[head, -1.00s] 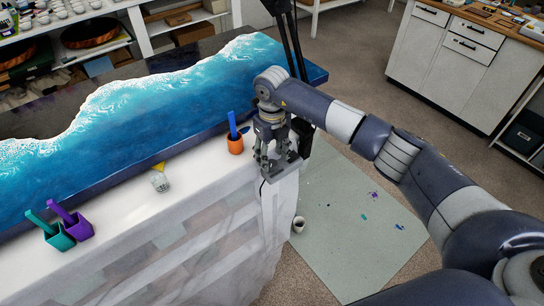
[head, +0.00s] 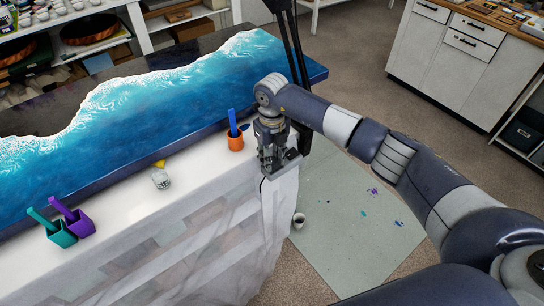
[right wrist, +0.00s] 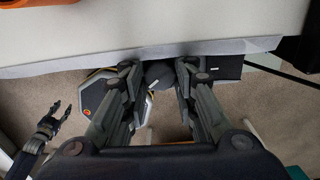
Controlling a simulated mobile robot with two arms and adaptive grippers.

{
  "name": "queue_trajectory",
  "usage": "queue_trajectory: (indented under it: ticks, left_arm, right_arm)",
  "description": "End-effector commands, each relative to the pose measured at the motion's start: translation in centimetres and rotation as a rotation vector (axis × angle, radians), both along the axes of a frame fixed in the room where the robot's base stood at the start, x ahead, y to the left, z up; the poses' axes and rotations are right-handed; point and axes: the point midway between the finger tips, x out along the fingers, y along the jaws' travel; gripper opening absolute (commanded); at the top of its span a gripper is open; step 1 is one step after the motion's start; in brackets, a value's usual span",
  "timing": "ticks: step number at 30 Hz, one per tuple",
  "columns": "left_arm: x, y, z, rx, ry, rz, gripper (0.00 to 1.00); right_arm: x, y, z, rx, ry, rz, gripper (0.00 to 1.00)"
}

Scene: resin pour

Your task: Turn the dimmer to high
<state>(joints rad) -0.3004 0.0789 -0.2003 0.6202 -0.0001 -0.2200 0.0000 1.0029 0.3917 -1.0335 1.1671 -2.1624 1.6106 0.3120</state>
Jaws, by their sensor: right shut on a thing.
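The dimmer is a small dark box at the near right corner of the white-covered table; part of it shows beside my right gripper (head: 270,167) in the head view. In the right wrist view the dark box (right wrist: 226,68) lies along the table edge and carries a short white mark. A round grey knob (right wrist: 158,75) sits between the fingertips of my right gripper (right wrist: 157,82), which is shut on it. The fingers hide its sides, and I cannot read its setting. My left gripper (right wrist: 53,112) hangs low at the left of the right wrist view, empty, its fingers apart.
An orange cup (head: 236,143) with a blue stick stands close to my right gripper. A clear cup (head: 161,180), a teal cup (head: 62,236) and a purple cup (head: 82,225) stand farther left. The blue resin slab (head: 130,130) lies behind them.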

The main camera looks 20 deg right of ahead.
Motion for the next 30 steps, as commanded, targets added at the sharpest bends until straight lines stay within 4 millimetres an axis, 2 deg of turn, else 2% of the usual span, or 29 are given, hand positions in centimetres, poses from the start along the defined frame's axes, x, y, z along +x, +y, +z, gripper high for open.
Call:
queue_trajectory:
  ticks: [9, 20, 21, 23, 30]
  left_arm:
    - [0.02, 0.06, -0.54, 0.001, 0.0, 0.0, 0.4]
    - [0.04, 0.1, -0.53, 0.001, 0.0, 0.0, 0.4]
    - [0.04, 0.1, -0.53, 0.001, 0.0, 0.0, 0.4]
    - [0.04, 0.1, -0.53, 0.001, 0.0, 0.0, 0.4]
    - [0.04, 0.11, -0.53, 0.001, 0.0, 0.0, 0.4]
  right_arm:
    - [0.06, -0.05, 0.01, 0.0, -0.002, -0.207, 0.03]
    - [0.06, -0.02, 0.07, 0.0, -0.002, -0.232, 0.03]
    - [0.07, -0.02, 0.08, 0.0, -0.002, -0.231, 0.33]
    - [0.07, -0.02, 0.08, 0.0, -0.002, -0.231, 0.47]
    - [0.04, -0.01, 0.04, 0.0, -0.001, -0.23, 0.48]
